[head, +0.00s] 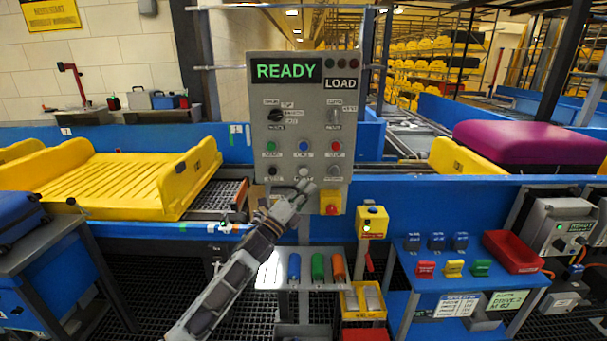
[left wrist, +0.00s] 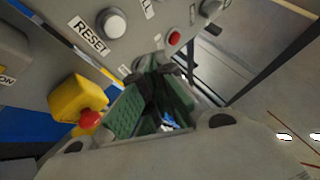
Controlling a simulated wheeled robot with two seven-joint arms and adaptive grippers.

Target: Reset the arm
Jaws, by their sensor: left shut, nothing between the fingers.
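The grey control panel (head: 258,100) stands upright in front of me; its lit sign (head: 286,70) reads READY, with a LOAD sign beside it. My left gripper (head: 304,190) is shut and empty, at the panel's lower middle, just below a white button (head: 304,171). In the left wrist view a white button (left wrist: 112,23) sits beside a RESET label (left wrist: 88,36), up and left of my closed fingers (left wrist: 160,78). A red button (left wrist: 174,38) lies above the fingertips. Whether the fingertips touch the panel I cannot tell. My right gripper is not in view.
A yellow box with a red emergency knob (head: 331,203) is close right of my gripper; it also shows in the left wrist view (left wrist: 72,97). A yellow tray (head: 120,185) lies left on the conveyor. A purple suitcase (head: 530,140) is at right.

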